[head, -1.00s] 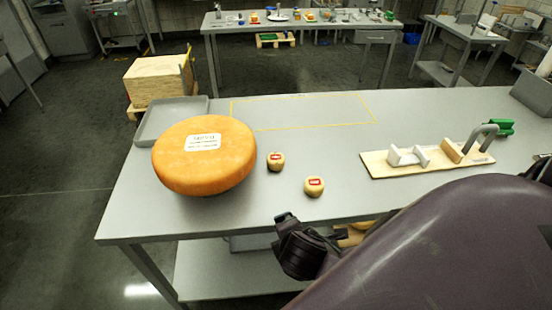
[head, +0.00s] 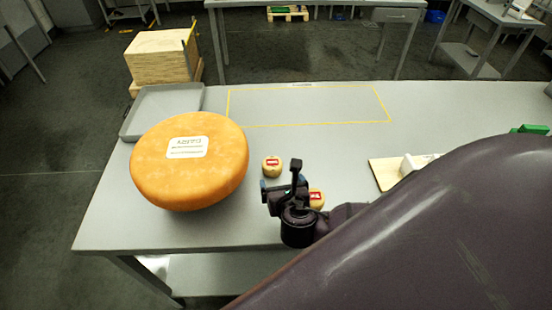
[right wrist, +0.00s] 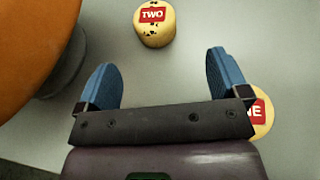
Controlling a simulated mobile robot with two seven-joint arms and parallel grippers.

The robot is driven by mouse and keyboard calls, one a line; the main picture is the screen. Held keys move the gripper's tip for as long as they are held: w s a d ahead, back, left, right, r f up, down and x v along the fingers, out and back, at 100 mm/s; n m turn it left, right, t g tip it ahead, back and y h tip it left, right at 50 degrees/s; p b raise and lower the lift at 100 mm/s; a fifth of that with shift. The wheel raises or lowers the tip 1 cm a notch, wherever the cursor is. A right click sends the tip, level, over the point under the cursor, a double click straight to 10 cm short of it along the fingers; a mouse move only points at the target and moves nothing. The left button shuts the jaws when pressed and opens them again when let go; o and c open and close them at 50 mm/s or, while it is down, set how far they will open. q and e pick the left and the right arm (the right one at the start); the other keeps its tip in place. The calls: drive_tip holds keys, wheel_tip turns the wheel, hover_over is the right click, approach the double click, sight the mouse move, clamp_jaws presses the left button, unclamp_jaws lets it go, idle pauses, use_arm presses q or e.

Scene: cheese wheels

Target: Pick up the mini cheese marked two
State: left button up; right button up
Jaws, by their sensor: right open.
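The mini cheese marked two (head: 272,166) stands on the table, right of the big orange wheel, and its red label reads TWO in the right wrist view (right wrist: 154,23). My right gripper (head: 283,182) is open and empty, just on the near side of this cheese and apart from it. In the right wrist view its blue fingers (right wrist: 164,82) are spread, with cheese two beyond them. Another mini cheese (head: 317,198), its label ending in NE in the right wrist view (right wrist: 262,112), sits beside the right finger, partly hidden by the gripper. My left gripper is out of view.
The big orange cheese wheel (head: 190,180) stands close on the left. A grey tray (head: 130,125) lies behind it. A yellow outlined rectangle (head: 310,124) marks clear table at the back. A wooden board (head: 387,174) lies to the right, partly hidden by my arm.

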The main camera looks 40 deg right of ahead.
sight(274, 168)
drive_tip(key=x, duration=0.5)
drive_tip(key=shift+w+d, duration=0.1)
drive_tip(key=shift+w, duration=0.25)
drive_tip(key=shift+a+x, duration=0.1)
drive_tip(key=shift+x, duration=1.2)
drive_tip(key=shift+a+x, duration=0.15)
drive_tip(key=shift+x, duration=1.15)
drive_tip(key=shift+w+r, duration=0.15)
drive_tip(key=c, duration=1)
drive_tip(key=shift+r, duration=0.1)
drive_tip(key=shift+c, duration=0.2)
